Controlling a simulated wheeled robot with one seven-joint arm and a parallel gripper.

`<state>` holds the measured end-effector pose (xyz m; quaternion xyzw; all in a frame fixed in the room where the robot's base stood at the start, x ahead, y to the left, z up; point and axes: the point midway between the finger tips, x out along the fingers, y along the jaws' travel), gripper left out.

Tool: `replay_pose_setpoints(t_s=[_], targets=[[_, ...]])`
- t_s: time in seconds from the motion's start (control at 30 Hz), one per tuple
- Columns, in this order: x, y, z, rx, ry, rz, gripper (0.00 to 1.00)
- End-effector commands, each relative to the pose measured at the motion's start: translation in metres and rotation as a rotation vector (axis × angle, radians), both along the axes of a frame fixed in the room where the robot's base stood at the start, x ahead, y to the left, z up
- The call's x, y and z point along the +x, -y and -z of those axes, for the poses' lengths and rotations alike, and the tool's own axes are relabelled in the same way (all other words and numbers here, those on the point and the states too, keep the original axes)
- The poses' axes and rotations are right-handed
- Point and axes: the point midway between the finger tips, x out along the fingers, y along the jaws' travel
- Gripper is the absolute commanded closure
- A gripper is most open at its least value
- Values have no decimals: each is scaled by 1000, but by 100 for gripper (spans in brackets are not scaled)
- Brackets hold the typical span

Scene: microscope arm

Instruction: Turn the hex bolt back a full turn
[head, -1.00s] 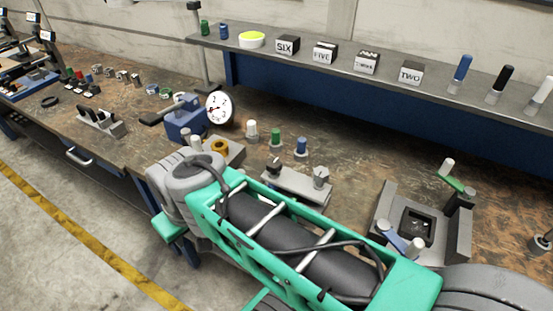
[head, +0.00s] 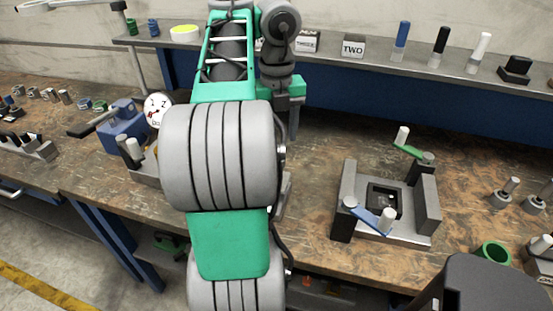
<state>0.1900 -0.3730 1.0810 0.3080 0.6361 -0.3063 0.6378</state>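I cannot make out a hex bolt for certain. A grey block (head: 146,175) with a grey post and a brass-coloured piece (head: 154,150) stands left of my arm, and my arm hides most of it. My gripper (head: 293,130) hangs down past the green wrist part, above the back of the bench and below the shelf. Its fingers are small, dark and partly hidden, so I cannot tell whether it is open or shut. Nothing is clearly seen in it.
A blue vise (head: 124,128) and a round dial (head: 158,110) stand at left. A grey fixture (head: 428,205) with blue and green levers stands at right. The shelf (head: 375,62) behind carries blocks and pegs. Bench between my arm and the fixture is clear.

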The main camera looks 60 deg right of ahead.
Motion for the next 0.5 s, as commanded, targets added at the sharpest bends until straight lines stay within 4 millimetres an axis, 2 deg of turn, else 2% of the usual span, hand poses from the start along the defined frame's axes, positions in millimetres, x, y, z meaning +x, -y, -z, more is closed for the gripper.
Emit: replay_pose_setpoints(t_s=[0.03, 0.3, 0.5], targets=[[0, 0, 15, 2, -1, -1, 42], [0, 0, 63, 0, -2, -5, 42], [0, 0, 70, -1, -3, -6, 42]])
